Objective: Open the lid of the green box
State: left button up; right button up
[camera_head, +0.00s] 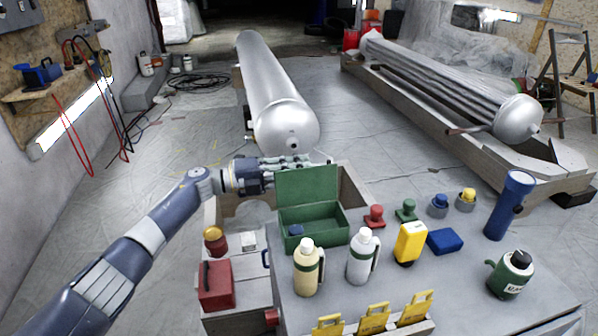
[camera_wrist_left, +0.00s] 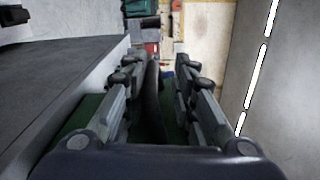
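The green box (camera_head: 327,236) stands on the grey table. Its lid (camera_head: 308,187) is raised and stands about upright at the box's back edge. A small blue item (camera_head: 295,230) lies inside. My left gripper (camera_head: 305,162) is at the lid's top edge, just behind it; I cannot tell whether they touch. In the left wrist view, the gripper's two fingers (camera_wrist_left: 157,62) are spread apart. A dark strip and some green show between and below them; I cannot tell what the strip is. My right gripper is not in view.
Two flasks (camera_head: 308,270) (camera_head: 362,258), a yellow container (camera_head: 410,243) and a blue block (camera_head: 445,241) stand on the table (camera_head: 455,285) near the box. A red box (camera_head: 216,285) is at the left. A large silver cylinder (camera_head: 272,90) lies behind my gripper.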

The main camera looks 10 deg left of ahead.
pick_arm(q)
jog(key=shift+s+f, duration=0.2)
jog(key=shift+s, duration=0.05)
jog(key=v, duration=1.2)
